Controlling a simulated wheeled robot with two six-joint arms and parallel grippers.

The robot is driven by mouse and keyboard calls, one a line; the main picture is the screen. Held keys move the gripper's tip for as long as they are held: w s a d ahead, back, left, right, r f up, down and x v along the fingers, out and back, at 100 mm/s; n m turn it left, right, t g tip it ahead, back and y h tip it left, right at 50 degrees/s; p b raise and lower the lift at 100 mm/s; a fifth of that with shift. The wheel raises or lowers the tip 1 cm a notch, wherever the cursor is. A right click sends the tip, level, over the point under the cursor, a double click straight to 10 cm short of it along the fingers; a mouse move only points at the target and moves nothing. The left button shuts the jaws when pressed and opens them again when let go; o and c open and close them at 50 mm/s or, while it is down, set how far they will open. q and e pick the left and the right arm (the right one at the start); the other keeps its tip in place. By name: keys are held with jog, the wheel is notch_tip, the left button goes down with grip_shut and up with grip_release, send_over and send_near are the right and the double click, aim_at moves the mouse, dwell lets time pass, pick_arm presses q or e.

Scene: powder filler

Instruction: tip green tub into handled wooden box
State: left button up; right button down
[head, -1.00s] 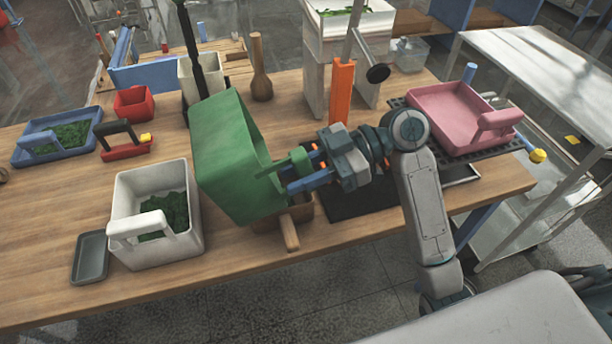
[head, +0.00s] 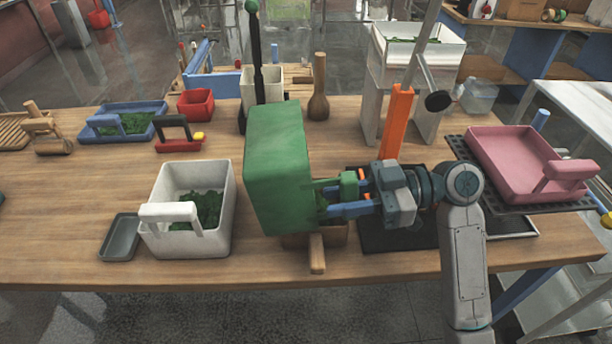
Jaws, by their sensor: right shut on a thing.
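The green tub (head: 276,165) is tipped on its side in the middle of the head view, with its bottom or outer wall toward me. My right gripper (head: 335,197) is shut on the tub's handle at its right side. The tub is held above the handled wooden box (head: 317,255), which is mostly hidden behind and under it. Only the box's handle and part of its front wall show. The tub's opening and anything inside it are hidden. My left gripper is not in view.
A white handled box (head: 224,232) with green bits stands left of the tub, by a small grey tray (head: 119,238). A blue tray (head: 151,112) and red bin (head: 195,104) are behind. A pink tray (head: 500,150) is right, an orange post (head: 396,122) behind my gripper.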

aim_at(347, 177)
jog(key=shift+d+r, duration=0.1)
jog(key=shift+r, duration=0.15)
notch_tip(347, 177, up, 8)
jog(key=p, duration=0.4)
jog(key=shift+f, duration=0.15)
jog(key=shift+s+f, duration=0.1)
jog(key=shift+f, duration=0.05)
